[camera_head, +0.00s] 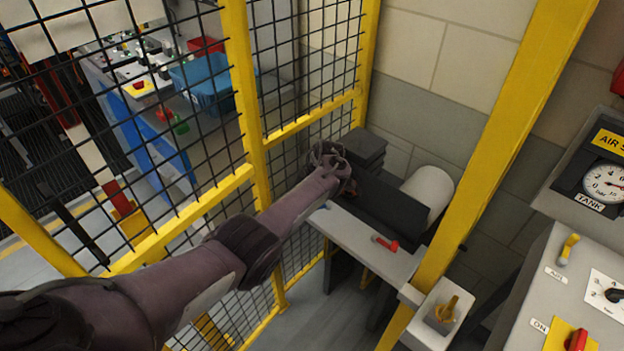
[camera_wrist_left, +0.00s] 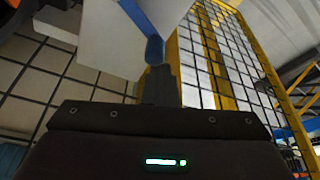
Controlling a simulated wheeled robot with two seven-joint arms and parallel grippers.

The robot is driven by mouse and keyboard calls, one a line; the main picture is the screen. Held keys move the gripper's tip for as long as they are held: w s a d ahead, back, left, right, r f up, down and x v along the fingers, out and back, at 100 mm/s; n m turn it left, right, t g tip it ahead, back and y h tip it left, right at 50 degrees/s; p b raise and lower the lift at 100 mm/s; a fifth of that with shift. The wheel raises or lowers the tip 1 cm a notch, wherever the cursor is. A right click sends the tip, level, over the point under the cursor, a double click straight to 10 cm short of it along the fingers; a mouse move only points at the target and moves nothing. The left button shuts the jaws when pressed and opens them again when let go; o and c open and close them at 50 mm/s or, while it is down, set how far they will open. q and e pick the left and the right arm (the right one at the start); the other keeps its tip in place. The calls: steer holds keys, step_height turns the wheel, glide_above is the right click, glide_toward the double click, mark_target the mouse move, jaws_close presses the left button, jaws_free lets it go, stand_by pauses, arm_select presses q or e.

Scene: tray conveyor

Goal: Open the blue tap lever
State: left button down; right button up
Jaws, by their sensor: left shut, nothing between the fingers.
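The blue tap lever (camera_wrist_left: 152,40) shows in the left wrist view, slanting down from the upper left beside pale grey panels. Its rounded end lies just above the tips of my left gripper (camera_wrist_left: 161,72) in the picture. The fingers are shut together with nothing between them. I cannot tell whether they touch the lever. In the head view my left arm reaches from the lower left to the far end of a grey ledge, and my left gripper (camera_head: 330,160) is there, its fingers hard to make out. The arm hides most of the lever there. My right gripper is not in view.
A red lever (camera_head: 386,243) sits on the grey ledge (camera_head: 350,232). A yellow mesh fence (camera_head: 255,120) stands close along my left arm, and a yellow post (camera_head: 490,150) stands to the right. A control panel with a gauge (camera_head: 605,185) and a red switch (camera_head: 577,340) is at the right.

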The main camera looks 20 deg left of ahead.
arm_select(q)
steer(key=shift+s+d+n+g, duration=0.15)
steer(key=shift+s+d+n, duration=0.15)
steer(key=shift+n, duration=0.3)
steer(key=shift+s+d+n+g, duration=0.2)
steer(key=shift+d+n, duration=0.2)
steer(key=shift+n, duration=0.2)
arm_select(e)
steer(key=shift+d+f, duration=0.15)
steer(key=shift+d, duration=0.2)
arm_select(q)
steer(key=shift+w, duration=0.1)
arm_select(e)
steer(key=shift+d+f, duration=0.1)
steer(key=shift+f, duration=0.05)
